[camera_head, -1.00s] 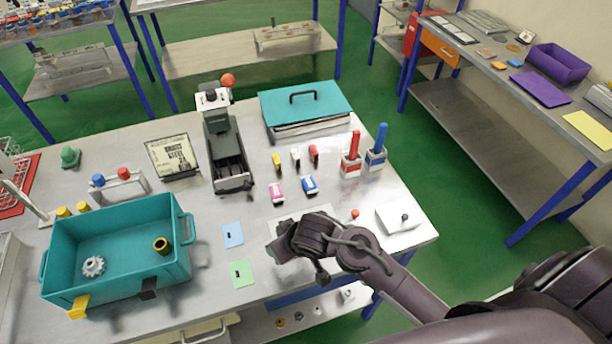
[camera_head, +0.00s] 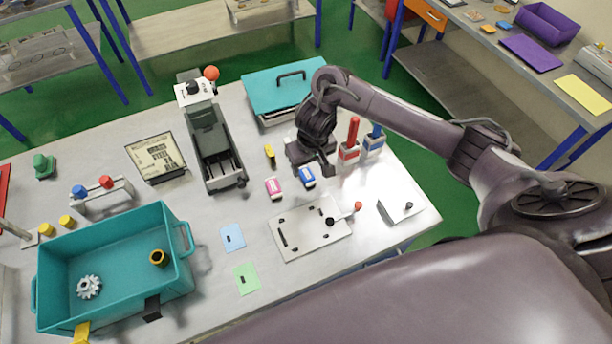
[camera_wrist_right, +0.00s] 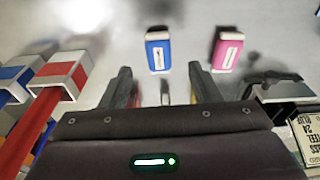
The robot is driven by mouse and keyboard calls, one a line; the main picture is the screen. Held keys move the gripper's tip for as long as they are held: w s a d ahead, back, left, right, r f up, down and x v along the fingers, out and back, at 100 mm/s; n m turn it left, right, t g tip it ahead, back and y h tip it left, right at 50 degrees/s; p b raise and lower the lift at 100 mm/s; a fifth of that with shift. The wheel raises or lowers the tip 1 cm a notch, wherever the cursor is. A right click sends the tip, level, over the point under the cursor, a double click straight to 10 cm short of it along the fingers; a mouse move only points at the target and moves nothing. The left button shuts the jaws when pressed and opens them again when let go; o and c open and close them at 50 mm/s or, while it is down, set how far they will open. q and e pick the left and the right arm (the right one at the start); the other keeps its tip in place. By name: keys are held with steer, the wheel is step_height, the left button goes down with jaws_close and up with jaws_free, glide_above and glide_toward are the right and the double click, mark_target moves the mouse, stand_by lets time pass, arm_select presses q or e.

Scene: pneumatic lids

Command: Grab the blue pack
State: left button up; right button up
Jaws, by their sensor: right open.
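The blue pack (camera_head: 307,176) is a small blue block with a white end and a pale label, lying on the metal table. In the right wrist view the blue pack (camera_wrist_right: 158,52) lies just beyond the gap between my fingers. My right gripper (camera_head: 313,163) is low over the table, just behind the blue pack. In the right wrist view the right gripper (camera_wrist_right: 160,78) is open, with the blue pack ahead of its fingertips and not between them. My left gripper is out of view.
A pink pack (camera_head: 274,187) lies beside the blue one, left in the head view. A yellow piece (camera_head: 269,152) is behind it. Red (camera_head: 350,146) and blue (camera_head: 373,140) handled tools stand right of my gripper. A plate (camera_head: 305,232) lies in front; a teal bin (camera_head: 105,240) is left.

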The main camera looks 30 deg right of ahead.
mark_target(306, 173)
steer(key=shift+w+f+b, duration=0.15)
steer(key=shift+f+b, duration=0.2)
steer(key=shift+f, duration=0.55)
steer(key=f, duration=0.1)
steer(key=w+f, duration=0.1)
steer(key=f, duration=0.1)
steer(key=shift+d+f, duration=0.15)
steer(key=c, duration=1)
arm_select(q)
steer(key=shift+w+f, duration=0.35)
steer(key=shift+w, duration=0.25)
arm_select(e)
steer(key=shift+c, duration=0.3)
